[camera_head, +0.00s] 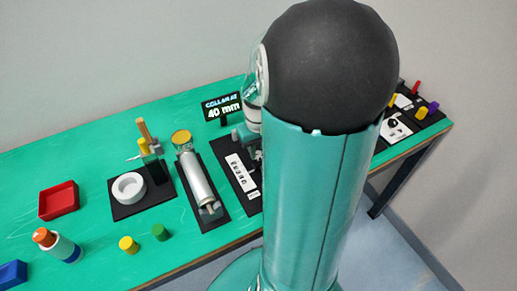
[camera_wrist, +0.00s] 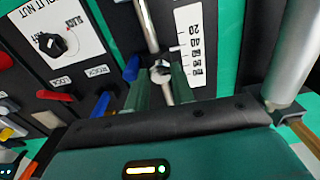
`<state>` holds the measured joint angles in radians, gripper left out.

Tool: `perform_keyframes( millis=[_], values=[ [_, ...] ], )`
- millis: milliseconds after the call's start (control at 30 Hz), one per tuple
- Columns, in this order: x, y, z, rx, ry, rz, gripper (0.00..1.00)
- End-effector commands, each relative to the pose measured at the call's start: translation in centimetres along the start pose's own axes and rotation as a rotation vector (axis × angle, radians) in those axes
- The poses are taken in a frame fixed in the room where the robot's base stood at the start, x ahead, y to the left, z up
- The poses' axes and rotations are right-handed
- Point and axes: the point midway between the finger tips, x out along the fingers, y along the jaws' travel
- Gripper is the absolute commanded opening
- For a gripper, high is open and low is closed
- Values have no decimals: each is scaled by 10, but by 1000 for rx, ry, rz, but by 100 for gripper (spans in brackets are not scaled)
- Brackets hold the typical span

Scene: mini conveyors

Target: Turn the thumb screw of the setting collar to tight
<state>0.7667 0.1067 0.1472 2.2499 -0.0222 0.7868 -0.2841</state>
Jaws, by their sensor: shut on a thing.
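In the wrist view my gripper (camera_wrist: 160,78) reaches in from below, its two green fingers shut on a small metallic piece (camera_wrist: 160,69), which looks like the thumb screw of the setting collar. The piece sits on a thin metal rod (camera_wrist: 148,25) beside a white scale (camera_wrist: 190,40). The fingers hide most of the collar, and I cannot tell how far the screw is turned. In the head view the scale (camera_head: 240,173) lies on a black base, and my arm hides the gripper and collar. A sign (camera_head: 222,107) behind reads "COLLAR AT 40 mm".
Left of the fingers in the wrist view are a split-nut panel with a black knob (camera_wrist: 52,43), a blue lever (camera_wrist: 132,68) and a red lever (camera_wrist: 55,96). A red tray (camera_head: 58,201) is far left.

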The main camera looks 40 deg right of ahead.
Motion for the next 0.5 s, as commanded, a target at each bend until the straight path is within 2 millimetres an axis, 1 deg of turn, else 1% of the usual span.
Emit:
perform_keyframes(
  millis=[500],
  values=[
    [-1, 0, -1, 490, 2, 0, 1]
  ],
)
